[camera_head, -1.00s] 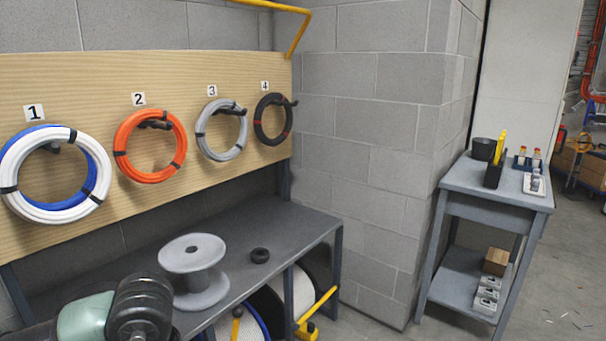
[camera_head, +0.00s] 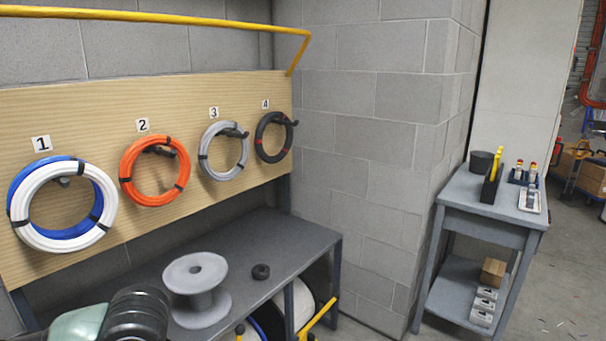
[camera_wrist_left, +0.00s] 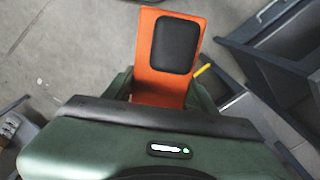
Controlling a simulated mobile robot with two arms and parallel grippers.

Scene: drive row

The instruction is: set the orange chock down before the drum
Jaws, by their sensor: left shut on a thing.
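The orange chock (camera_wrist_left: 163,84), with a black pad on its face, is between the green fingers of my left gripper (camera_wrist_left: 160,95) in the left wrist view. The gripper is shut on it and holds it over a grey floor. In the head view only my left arm shows at the lower left; the gripper and chock are out of that picture. Under the bench, a white drum (camera_head: 305,304) and a blue-rimmed drum (camera_head: 268,320) are partly hidden and cut off by the lower edge. I cannot tell which drum is meant. My right gripper is not in view.
A yellow bar (camera_head: 320,314) stands before the white drum. Cable coils hang on a wooden board (camera_head: 90,100). A grey cart (camera_head: 485,212) stands at right, with open floor beside it.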

